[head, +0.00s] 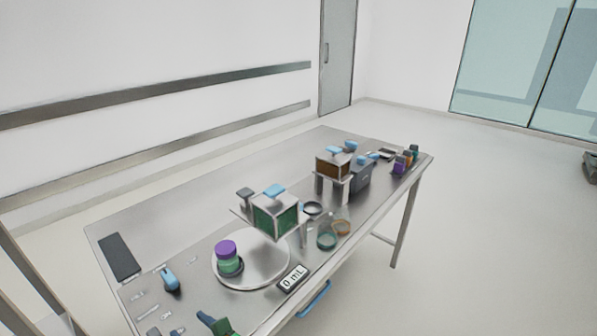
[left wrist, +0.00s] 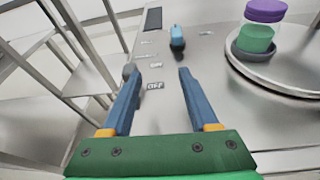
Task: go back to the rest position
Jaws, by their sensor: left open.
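My left gripper (head: 204,318) shows at the bottom edge of the head view, over the near left part of the metal table (head: 190,215). In the left wrist view the left gripper (left wrist: 157,75) has its two blue fingers spread apart with nothing between them. Beyond the fingers are the table top with small ON and OFF labels (left wrist: 155,86) and a blue switch-like knob (left wrist: 177,38). My right gripper is in neither view.
A round metal plate (head: 270,262) carries a purple-lidded green jar (head: 227,252). Behind it stand a green box (head: 274,216) and a brown box (head: 332,166) on raised stands. A "0 mL" display (head: 293,279) lies in front. A metal rack (left wrist: 75,60) is left of the table.

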